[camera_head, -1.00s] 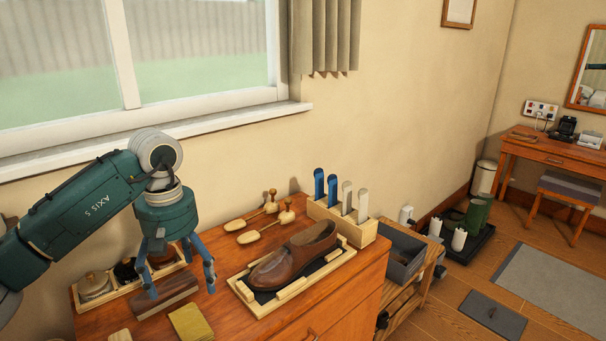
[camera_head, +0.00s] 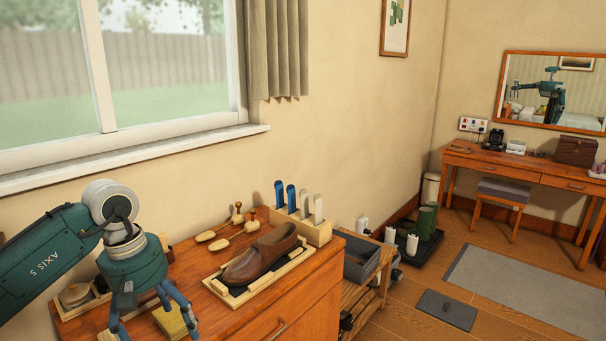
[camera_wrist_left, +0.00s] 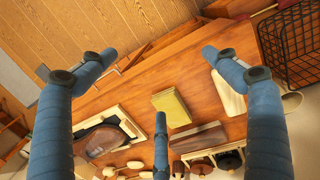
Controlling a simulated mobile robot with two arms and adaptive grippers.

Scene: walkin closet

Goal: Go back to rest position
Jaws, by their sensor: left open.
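My left gripper (camera_head: 154,320) is at the lower left of the head view, above the wooden dresser top. Its blue fingers are spread. In the wrist view the left gripper (camera_wrist_left: 146,72) has nothing between its fingers. A yellow cloth or pad (camera_wrist_left: 171,108) and a dark brown brush (camera_wrist_left: 198,139) lie on the dresser below it. The yellow pad (camera_head: 172,320) is partly hidden by a finger in the head view. A brown shoe (camera_head: 262,257) rests on a wooden-framed tray (camera_head: 213,284) to the right of the gripper. My right gripper is in neither view.
Two wooden shoe trees (camera_head: 219,241) lie behind the shoe. A wooden holder (camera_head: 316,233) with blue and white upright pieces stands by the wall. A black wire basket (camera_wrist_left: 290,45) shows in the wrist view. Open floor with a grey rug (camera_head: 520,288) lies right. A mirror (camera_head: 551,92) reflects a teal robot.

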